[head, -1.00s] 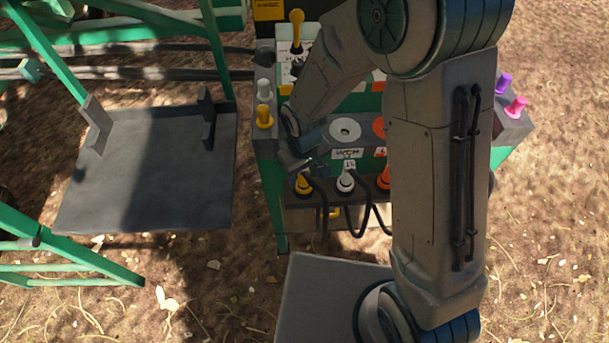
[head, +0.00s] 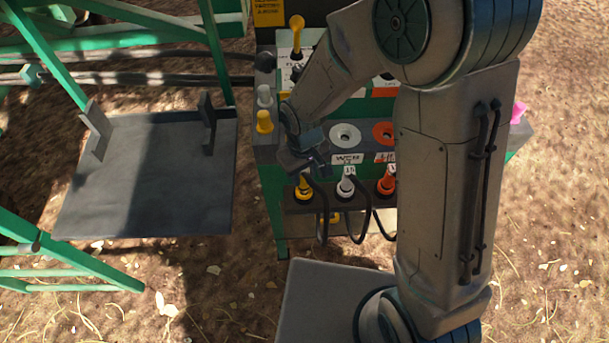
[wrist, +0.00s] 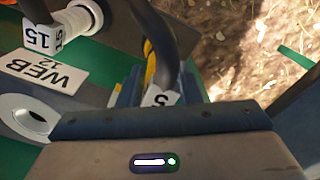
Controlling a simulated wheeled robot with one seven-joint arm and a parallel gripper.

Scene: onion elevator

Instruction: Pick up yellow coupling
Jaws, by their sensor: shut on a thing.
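The yellow coupling (head: 304,188) stands in the left place of the lower rack, with a black hose looping from it. My gripper (head: 318,168) is just above and beside it in the head view. In the wrist view my gripper (wrist: 150,88) is shut on the yellow coupling (wrist: 150,64), of which only a narrow yellow strip shows beside the black hose and a white tag. The rest of the coupling is hidden by the hose and fingers.
A white coupling (head: 346,187) with tag 15 and an orange coupling (head: 387,184) stand to the right on the same rack. Yellow and grey levers (head: 264,122) stand at the panel's left. A grey platform (head: 150,190) lies left, with bare ground between.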

